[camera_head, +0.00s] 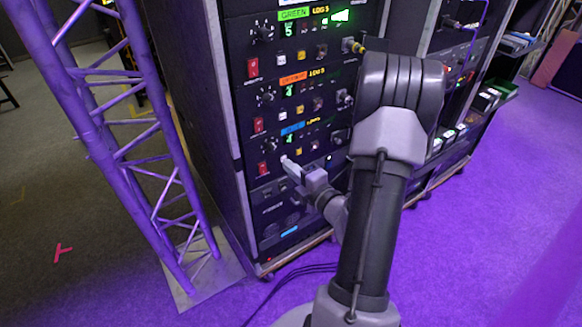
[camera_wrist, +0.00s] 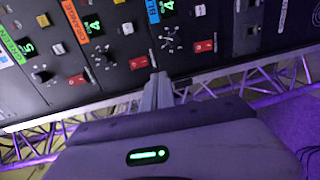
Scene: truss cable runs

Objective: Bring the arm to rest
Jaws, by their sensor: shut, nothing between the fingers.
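My gripper (camera_head: 287,163) is in front of the lower part of a black equipment rack (camera_head: 237,150), close to the blue-labelled unit. In the wrist view the fingers of my gripper (camera_wrist: 158,80) are together and empty, pointing at the panel near a red switch (camera_wrist: 139,62). I cannot tell whether the fingertips touch the panel. My arm stands in front of the rack's right side and hides part of it.
The rack carries units with green (camera_head: 293,13), orange (camera_head: 293,78) and blue (camera_head: 291,129) labels, red switches and knobs. A truss tower (camera_head: 100,130) stands left on a base plate (camera_head: 205,285). Black cables (camera_head: 290,277) lie on the floor. Purple-lit floor at right is open.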

